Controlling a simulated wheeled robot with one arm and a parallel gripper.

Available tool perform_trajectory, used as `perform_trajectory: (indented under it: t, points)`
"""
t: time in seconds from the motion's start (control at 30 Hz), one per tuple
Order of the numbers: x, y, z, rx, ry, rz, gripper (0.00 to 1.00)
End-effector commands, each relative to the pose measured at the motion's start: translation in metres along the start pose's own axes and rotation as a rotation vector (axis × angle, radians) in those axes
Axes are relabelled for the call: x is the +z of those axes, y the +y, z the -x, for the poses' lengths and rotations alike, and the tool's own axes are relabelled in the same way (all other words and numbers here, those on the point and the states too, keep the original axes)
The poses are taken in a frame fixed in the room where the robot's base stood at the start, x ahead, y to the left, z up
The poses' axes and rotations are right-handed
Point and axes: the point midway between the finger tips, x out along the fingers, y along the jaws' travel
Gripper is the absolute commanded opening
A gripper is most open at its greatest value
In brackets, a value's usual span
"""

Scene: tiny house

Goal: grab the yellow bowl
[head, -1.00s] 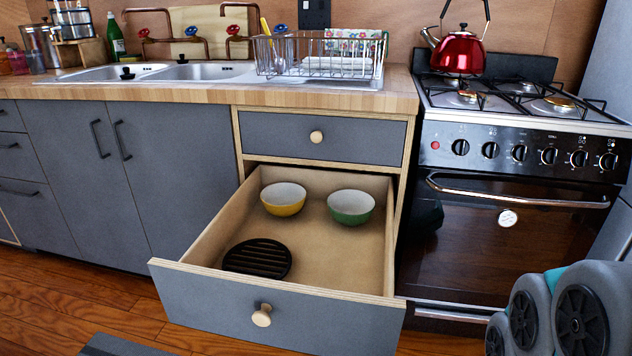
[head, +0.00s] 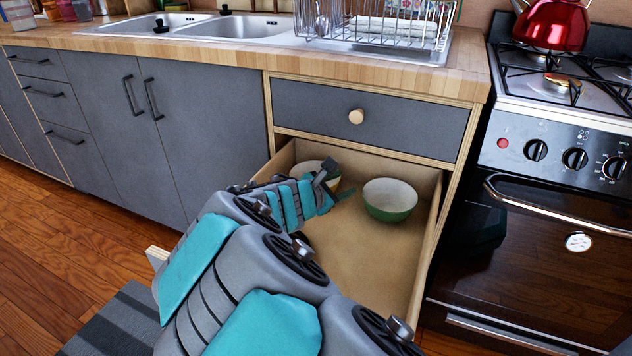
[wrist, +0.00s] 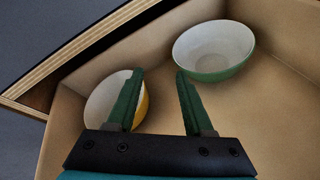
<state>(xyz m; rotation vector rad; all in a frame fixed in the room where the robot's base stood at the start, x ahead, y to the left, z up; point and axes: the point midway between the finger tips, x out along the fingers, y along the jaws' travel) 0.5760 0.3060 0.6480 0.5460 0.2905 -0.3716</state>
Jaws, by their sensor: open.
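The yellow bowl stands upright in the open drawer (head: 345,240), near its back left. In the head view my arm and gripper (head: 338,183) hide most of the yellow bowl (head: 308,168). In the wrist view my gripper (wrist: 155,75) is open, with nothing between its two green fingers. The left finger overlaps the right part of the yellow bowl (wrist: 104,100), whose white inside and a strip of yellow outside show. I cannot tell whether the finger touches the bowl or is above it.
A green bowl (head: 389,200) stands to the right in the same drawer, beyond the right finger in the wrist view (wrist: 214,52). The drawer walls enclose the space. A closed upper drawer (head: 372,118) is above, and the oven (head: 545,230) stands at the right.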

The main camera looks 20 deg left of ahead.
Motion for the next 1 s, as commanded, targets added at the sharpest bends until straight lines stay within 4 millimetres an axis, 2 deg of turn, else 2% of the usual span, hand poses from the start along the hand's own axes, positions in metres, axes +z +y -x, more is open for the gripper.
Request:
perform_trajectory:
  t: [0.03,0.1,0.2,0.57,0.8,1.0]
  points:
    - [-0.017,0.008,0.006,0.027,0.008,0.038,0.52]
    - [-0.031,0.016,0.011,0.054,0.016,0.070,0.52]
    - [-0.042,0.020,0.011,0.071,0.021,0.092,0.52]
    - [-0.045,0.025,-0.023,0.072,0.023,0.092,0.52]
    - [-0.049,0.027,-0.056,0.070,0.023,0.091,0.52]
    - [-0.049,0.028,-0.064,0.071,0.023,0.090,0.52]
